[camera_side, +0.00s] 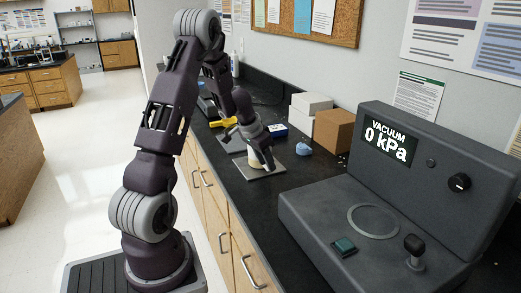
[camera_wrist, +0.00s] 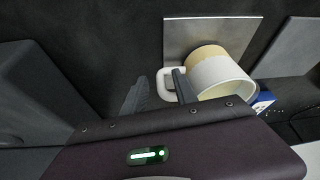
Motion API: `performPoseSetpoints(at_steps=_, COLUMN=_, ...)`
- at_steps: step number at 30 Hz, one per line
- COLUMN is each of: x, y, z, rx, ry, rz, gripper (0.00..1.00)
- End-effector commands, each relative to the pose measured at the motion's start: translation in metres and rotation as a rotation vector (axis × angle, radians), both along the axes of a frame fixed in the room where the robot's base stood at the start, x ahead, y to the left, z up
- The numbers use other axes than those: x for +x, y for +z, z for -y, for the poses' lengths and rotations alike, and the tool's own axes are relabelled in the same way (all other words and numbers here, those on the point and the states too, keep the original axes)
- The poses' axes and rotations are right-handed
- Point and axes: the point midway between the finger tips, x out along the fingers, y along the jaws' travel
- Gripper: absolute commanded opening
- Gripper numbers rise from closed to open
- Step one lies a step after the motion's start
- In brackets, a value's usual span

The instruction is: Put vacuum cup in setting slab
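A cream cup with a white rim band and a white handle (camera_wrist: 207,68) stands on a square grey plate (camera_wrist: 186,30) in the wrist view. In the side view the cup (camera_side: 254,158) is partly hidden by my gripper, and its plate (camera_side: 284,170) lies on the black bench. My gripper (camera_wrist: 160,91) is open at the handle, one finger left of it and the other overlapping it near the cup wall. A gap shows between the left finger and the handle. A second grey plate (camera_side: 231,146) lies just behind. I cannot tell which plate is the setting slab.
A dark vacuum unit (camera_side: 310,205) reading 0 kPa stands at the front right, with a ring, green button and lever. A brown box (camera_side: 334,130), white boxes (camera_side: 311,103), a blue lump (camera_side: 304,148) and a yellow tool (camera_side: 223,122) are near the plates.

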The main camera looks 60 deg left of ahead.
Motion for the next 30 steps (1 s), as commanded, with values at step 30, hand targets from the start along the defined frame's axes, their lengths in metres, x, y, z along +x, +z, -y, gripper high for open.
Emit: performPoseSetpoints(at_steps=30, x=-0.183, y=0.193, z=0.327, rx=-0.034, ry=-0.226, rz=0.071, gripper=0.34)
